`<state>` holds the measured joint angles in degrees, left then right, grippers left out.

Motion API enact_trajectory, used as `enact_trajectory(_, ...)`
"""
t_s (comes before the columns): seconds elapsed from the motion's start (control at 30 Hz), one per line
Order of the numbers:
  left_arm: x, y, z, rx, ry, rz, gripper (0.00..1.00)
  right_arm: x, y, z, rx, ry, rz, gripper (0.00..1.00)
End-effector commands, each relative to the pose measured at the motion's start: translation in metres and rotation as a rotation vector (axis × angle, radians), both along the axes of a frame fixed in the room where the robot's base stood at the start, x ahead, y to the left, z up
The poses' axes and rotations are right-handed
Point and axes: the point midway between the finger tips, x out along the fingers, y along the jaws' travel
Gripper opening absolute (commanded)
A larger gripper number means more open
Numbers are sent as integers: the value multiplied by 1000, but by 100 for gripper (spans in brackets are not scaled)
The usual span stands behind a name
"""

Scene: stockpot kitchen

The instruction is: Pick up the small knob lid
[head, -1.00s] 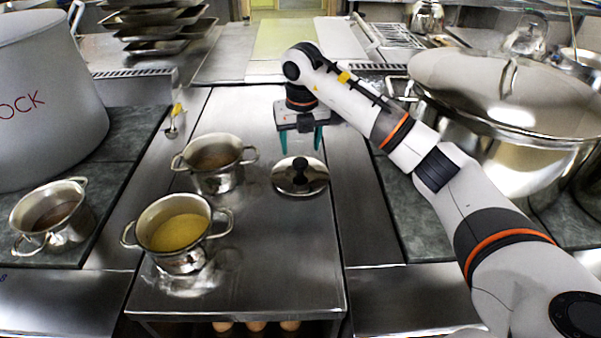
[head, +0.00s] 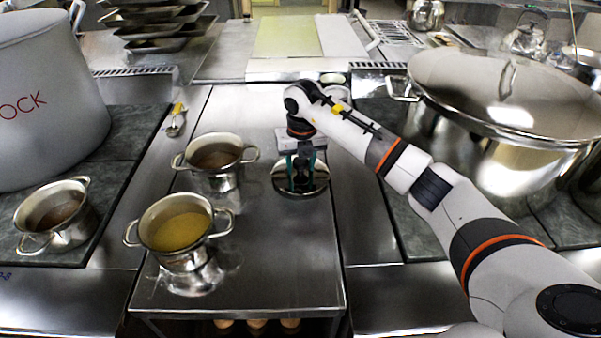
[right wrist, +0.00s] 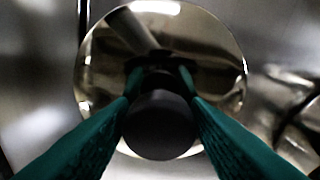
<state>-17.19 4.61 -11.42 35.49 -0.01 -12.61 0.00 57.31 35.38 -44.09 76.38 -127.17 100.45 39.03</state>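The small knob lid (head: 283,187) is a round shiny metal disc with a black knob, lying on the steel table right of the two small pots. In the right wrist view the lid (right wrist: 215,60) fills the middle, and its black knob (right wrist: 160,125) sits between the two green fingers. My right gripper (head: 302,182) points down over the lid, with a finger on each side of the knob. In the wrist view the fingers (right wrist: 160,110) stand apart, and I cannot tell that they touch the knob. My left gripper is not in view.
A pot of yellow soup (head: 180,232) and a pot of brown contents (head: 217,165) stand left of the lid. Another small pot (head: 55,217) and a large stock pot (head: 45,95) are farther left. A big lidded pot (head: 480,150) is at right.

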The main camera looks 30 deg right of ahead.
Motion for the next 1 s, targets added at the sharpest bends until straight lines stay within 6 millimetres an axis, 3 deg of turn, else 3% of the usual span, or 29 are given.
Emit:
enact_trajectory(0.03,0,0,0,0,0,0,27,0,0,0,0,0,0,34)
enact_trajectory(0.2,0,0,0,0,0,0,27,0,0,1,0,-1,0,10)
enact_trajectory(0.47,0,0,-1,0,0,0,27,1,0,5,0,-3,0,10)
enact_trajectory(1.0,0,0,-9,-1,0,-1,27,0,1,95,-1,-3,33,10)
